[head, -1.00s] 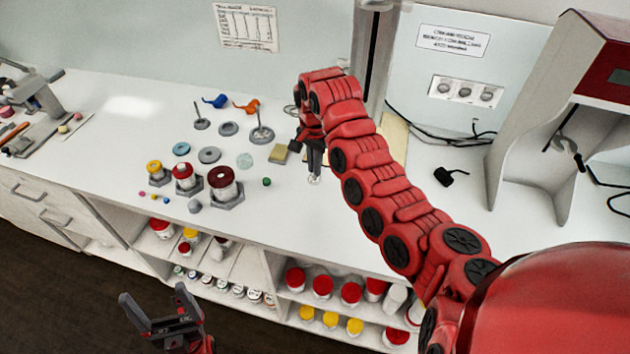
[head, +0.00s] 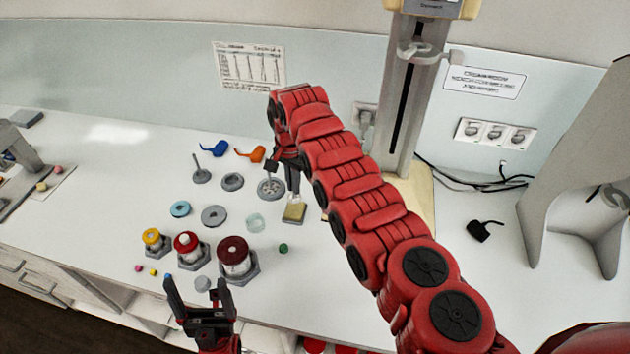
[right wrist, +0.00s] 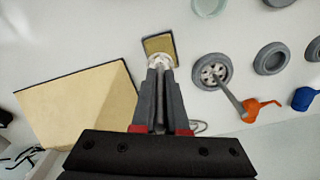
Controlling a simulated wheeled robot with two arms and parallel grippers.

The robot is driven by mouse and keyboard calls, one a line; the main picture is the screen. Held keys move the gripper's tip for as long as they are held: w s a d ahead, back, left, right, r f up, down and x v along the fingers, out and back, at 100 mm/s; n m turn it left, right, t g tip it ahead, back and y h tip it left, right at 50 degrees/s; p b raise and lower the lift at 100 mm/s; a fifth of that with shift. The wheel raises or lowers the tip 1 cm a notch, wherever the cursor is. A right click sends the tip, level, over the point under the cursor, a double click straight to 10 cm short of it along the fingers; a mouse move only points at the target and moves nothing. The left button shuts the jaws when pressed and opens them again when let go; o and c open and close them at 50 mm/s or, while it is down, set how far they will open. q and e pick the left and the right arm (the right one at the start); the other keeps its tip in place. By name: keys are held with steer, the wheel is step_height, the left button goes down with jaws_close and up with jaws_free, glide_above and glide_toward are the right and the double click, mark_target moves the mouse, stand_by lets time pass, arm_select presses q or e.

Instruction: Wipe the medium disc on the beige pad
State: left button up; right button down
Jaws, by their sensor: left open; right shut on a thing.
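The beige pad (head: 292,214) is a small tan block with a dark edge on the white counter; it also shows in the right wrist view (right wrist: 158,44). My right gripper (head: 294,192) points down over the pad, shut on a stem. At its tips is a small pale disc (right wrist: 160,61), which I take as the medium disc. It overlaps the pad's near edge in the right wrist view; I cannot tell whether they touch. My left gripper (head: 197,284) is open and empty at the counter's front edge.
A holed disc with a stem (right wrist: 212,72) sits in a grey dish left of the pad in the head view. Beside it are an empty grey dish (head: 232,181) and another stemmed disc (head: 201,175). Several jars stand in front. A column on a cream base (head: 420,205) stands right.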

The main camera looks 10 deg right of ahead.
mark_target(292, 200)
steer(key=shift+w+a+f, duration=0.15)
steer(key=shift+f, duration=0.1)
steer(key=shift+s+f+b, duration=0.25)
steer(key=shift+f+b, duration=0.05)
steer(key=shift+f, duration=0.5)
step_height(292, 200, down, 2)
steer(key=shift+w+b, duration=0.15)
steer(key=shift+b, duration=0.4)
steer(key=shift+f+b, duration=0.3)
steer(key=shift+f, duration=0.1)
steer(key=shift+s+a+r+p, duration=0.1)
steer(key=shift+s+p, duration=0.45)
steer(key=shift+p, duration=1.75)
